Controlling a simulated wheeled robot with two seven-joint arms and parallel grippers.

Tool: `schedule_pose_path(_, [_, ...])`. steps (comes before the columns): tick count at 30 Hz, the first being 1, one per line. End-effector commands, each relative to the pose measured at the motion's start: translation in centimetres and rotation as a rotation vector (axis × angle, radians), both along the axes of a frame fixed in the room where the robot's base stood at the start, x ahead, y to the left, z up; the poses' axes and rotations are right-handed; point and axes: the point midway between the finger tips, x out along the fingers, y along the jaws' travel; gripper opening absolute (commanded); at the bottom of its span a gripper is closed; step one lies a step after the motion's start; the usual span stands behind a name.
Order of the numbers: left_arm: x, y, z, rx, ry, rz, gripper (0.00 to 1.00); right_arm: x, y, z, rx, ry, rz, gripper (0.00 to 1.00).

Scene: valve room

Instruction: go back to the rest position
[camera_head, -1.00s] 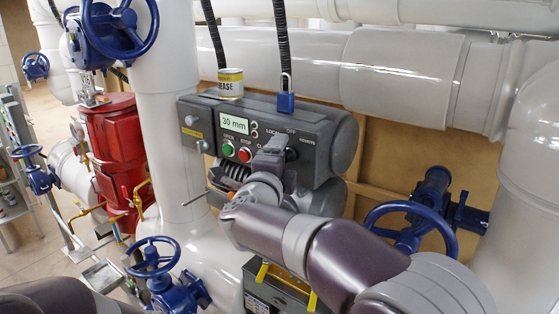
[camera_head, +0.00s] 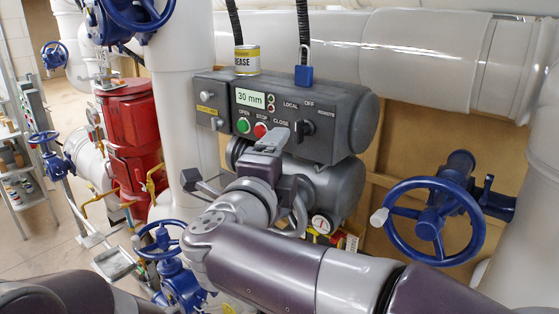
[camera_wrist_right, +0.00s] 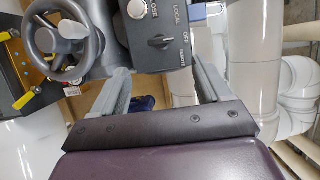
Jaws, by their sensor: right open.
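My right gripper (camera_head: 277,140) is in front of the lower edge of a dark grey control box (camera_head: 335,140) in the head view, with its arm coming in from the bottom right. In the right wrist view the gripper (camera_wrist_right: 163,85) is open, its two grey fingers wide apart with nothing held between them. The box's selector knob (camera_wrist_right: 160,41) shows beyond the fingers. Of my left arm, only a dark link (camera_head: 65,296) shows at the bottom left; its gripper is out of view.
A grease can (camera_head: 246,60) and a blue padlock (camera_head: 304,75) are at the box's top. A blue handwheel (camera_head: 433,222) stands at right, a red valve body (camera_head: 130,128) at left. A grey handwheel (camera_wrist_right: 66,43) is close by in the wrist view. White pipes surround the box.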

Motion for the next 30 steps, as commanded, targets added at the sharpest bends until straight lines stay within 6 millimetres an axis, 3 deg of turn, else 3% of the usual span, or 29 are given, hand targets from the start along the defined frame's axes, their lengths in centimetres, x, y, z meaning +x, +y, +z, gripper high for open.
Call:
schedule_pose_path(2, [0.0,0.0,0.0,0.0,0.0,0.0,0.43,0.2,0.7,-0.1,-0.016,0.01,0.034,0.77])
schedule_pose_path(5, [0.0,0.0,0.0,0.0,0.0,0.0,0.43,0.4,5.2,-1.1,-0.165,0.011,0.261,0.77])
schedule_pose_path(7, [0.0,0.0,-0.1,0.0,0.0,0.0,0.43,-0.6,9.6,-4.8,-0.422,0.041,0.538,0.77])
schedule_pose_path(8, [0.0,0.0,-0.3,0.0,0.0,0.0,0.43,-1.1,10.5,-7.8,-0.561,0.078,0.658,0.77])
schedule_pose_path(9, [0.0,0.0,-0.5,0.0,0.0,0.0,0.43,-1.7,10.4,-12.1,-0.729,0.148,0.791,0.77])
schedule_pose_path(11, [0.0,0.0,-0.8,0.0,0.0,0.0,0.43,-2.9,8.5,-17.9,-0.929,0.27,0.946,0.77])
schedule_pose_path(12, [0.0,0.0,-0.9,0.0,0.0,0.0,0.43,-3.8,6.5,-21.5,-1.033,0.362,1.031,0.77])
schedule_pose_path(14, [0.0,0.0,-1.2,0.0,0.0,0.0,0.43,-5.6,2.9,-26.3,-1.158,0.509,1.142,0.77])
schedule_pose_path(15, [0.0,0.0,-1.4,0.0,0.0,0.0,0.43,-6.9,0.0,-29.2,-1.222,0.614,1.208,0.77])
schedule_pose_path(18, [0.0,0.0,-1.8,0.0,0.0,0.0,0.43,-10.9,-7.3,-34.6,-1.317,0.873,1.345,0.77])
schedule_pose_path(21, [0.0,0.0,-2.2,0.0,0.0,0.0,0.43,-14.7,-13.8,-37.9,-1.325,1.096,1.423,0.77])
schedule_pose_path(24, [0.0,0.0,-2.7,0.0,0.0,0.0,0.43,-17.0,-18.6,-39.6,-1.258,1.235,1.401,0.77])
schedule_pose_path(27, [0.0,0.0,-2.8,0.0,0.0,0.0,0.43,-16.8,-20.8,-39.7,-1.183,1.278,1.333,0.77])
schedule_pose_path(30, [0.0,0.0,-2.8,0.0,0.0,0.0,0.43,-16.7,-21.3,-39.7,-1.162,1.288,1.314,0.77])
